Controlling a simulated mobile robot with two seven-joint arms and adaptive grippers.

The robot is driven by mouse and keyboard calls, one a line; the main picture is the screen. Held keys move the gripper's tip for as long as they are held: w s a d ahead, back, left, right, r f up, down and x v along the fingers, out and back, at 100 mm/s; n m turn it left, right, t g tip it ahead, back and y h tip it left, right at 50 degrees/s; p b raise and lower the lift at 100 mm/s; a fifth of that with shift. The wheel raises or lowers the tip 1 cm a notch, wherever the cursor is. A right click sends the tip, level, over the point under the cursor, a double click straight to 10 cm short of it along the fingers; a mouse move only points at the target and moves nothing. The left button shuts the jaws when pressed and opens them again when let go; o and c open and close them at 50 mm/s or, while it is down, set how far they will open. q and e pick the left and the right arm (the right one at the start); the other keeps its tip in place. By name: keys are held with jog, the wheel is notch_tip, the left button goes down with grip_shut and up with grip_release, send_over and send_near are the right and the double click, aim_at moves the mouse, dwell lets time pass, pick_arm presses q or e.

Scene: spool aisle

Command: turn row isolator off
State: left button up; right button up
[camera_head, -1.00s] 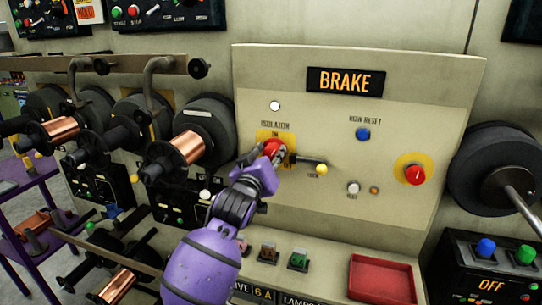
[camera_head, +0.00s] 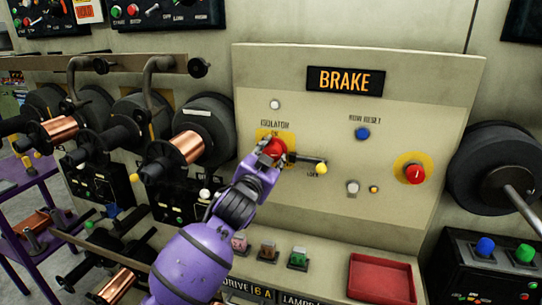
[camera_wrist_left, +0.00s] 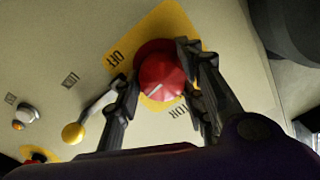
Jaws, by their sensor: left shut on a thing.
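The row isolator is a red round knob (camera_head: 275,148) on a yellow plate (camera_head: 262,134) of the BRAKE panel (camera_head: 440,120). My left gripper (camera_head: 266,155) is at the knob and partly hides it. In the left wrist view the red knob (camera_wrist_left: 160,76) sits between the two fingers, which are shut on its sides. A short white mark shows on its face, and OFF is printed on the yellow plate (camera_wrist_left: 122,45). A lever with a yellow ball (camera_head: 321,168), labelled LOCK, is just right of the knob. My right gripper is not in view.
A blue button (camera_head: 363,133) and a red knob on a yellow disc (camera_head: 415,173) are farther right. A red tray (camera_head: 382,278) lies below. Copper spools (camera_head: 187,147) stick out on the left, close to my left arm.

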pick_arm(q)
jog(key=shift+d+m, duration=0.15)
jog(key=shift+m, duration=0.65)
jog(key=o, duration=1.1)
jog(key=shift+s, duration=0.1)
jog(key=shift+s, duration=0.2)
jog(key=v, duration=1.1)
jog(key=shift+s, duration=0.25)
jog(key=shift+r, duration=0.15)
